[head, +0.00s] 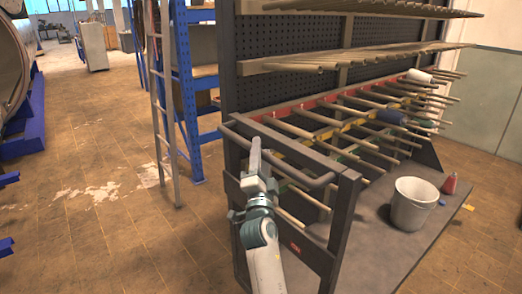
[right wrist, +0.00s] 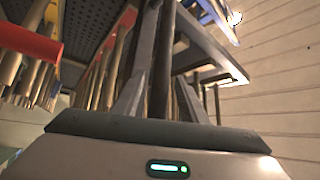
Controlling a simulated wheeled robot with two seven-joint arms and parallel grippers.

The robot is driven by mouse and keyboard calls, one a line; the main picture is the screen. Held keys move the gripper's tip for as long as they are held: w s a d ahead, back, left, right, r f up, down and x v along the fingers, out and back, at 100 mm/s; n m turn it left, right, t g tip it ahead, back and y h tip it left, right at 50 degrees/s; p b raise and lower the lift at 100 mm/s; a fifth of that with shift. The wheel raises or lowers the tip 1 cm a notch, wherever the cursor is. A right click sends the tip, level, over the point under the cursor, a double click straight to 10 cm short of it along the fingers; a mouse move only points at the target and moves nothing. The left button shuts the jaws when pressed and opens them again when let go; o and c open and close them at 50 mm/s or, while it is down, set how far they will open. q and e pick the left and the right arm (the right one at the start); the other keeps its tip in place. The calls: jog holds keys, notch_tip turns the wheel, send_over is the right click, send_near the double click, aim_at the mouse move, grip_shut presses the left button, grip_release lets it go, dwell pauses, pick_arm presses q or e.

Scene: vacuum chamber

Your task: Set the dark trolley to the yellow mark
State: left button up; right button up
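The dark trolley (head: 343,225) fills the right half of the head view. It has a pegboard back, rows of rods and a flat lower deck. Its tubular handle (head: 305,172) faces me. My right gripper (head: 257,152) is at this handle, with a fingertip rising past the rail. In the right wrist view its fingers (right wrist: 160,95) stand on either side of a dark bar; whether they press on it is unclear. A small yellow patch (head: 468,207) shows beside the deck's right edge; I cannot tell if it is the yellow mark. My left gripper is out of view.
A white bucket (head: 415,204) and a red bottle (head: 450,184) stand on the deck. A ladder (head: 163,110) leans by blue shelving (head: 183,90) behind the trolley's left side. Blue supports (head: 28,125) stand at far left. The tiled floor (head: 100,225) between is clear.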

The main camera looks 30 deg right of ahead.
jog(key=shift+c, duration=1.3)
grip_shut()
jog(key=shift+d, duration=0.1)
